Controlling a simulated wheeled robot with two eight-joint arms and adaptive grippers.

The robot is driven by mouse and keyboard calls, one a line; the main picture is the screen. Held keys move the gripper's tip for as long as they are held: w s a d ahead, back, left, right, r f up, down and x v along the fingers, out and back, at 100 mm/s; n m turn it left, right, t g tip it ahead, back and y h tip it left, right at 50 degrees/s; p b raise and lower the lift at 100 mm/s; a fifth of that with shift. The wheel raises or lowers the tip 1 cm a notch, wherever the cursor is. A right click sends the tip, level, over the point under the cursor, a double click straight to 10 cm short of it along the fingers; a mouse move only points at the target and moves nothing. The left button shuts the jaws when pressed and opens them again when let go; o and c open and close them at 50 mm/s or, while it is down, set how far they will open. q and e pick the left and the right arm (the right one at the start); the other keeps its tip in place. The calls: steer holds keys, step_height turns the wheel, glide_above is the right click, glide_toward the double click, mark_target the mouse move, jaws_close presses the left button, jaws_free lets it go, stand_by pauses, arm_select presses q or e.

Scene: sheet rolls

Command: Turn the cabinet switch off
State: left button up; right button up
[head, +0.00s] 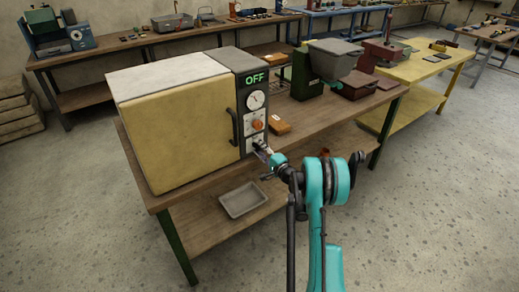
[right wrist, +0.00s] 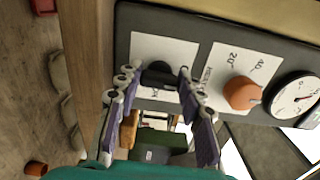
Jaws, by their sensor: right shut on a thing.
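The yellow cabinet (head: 175,135) stands on a wooden workbench, its door shut. Its dark control panel has a green display (head: 255,78) that reads OFF. The black switch (right wrist: 158,74) sits on a white plate at the panel's end in the right wrist view. My right gripper (head: 262,150) is at the lower part of the panel in the head view. Its fingers are on both sides of the switch and shut on it. In the head view the gripper largely hides the switch. My left gripper is not in view.
Beside the switch are an orange knob (right wrist: 242,93) and a round gauge (right wrist: 295,96). A black door handle (head: 233,127) stands out left of the panel. An orange-brown box (head: 279,127) lies on the bench to the right. A grey tray (head: 243,200) lies on the lower shelf.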

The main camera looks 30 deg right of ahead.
stand_by(0.3)
steer(key=o, duration=1.2)
steer(key=shift+c, duration=0.2)
steer(key=s, duration=1.2)
steer(key=shift+d, duration=0.4)
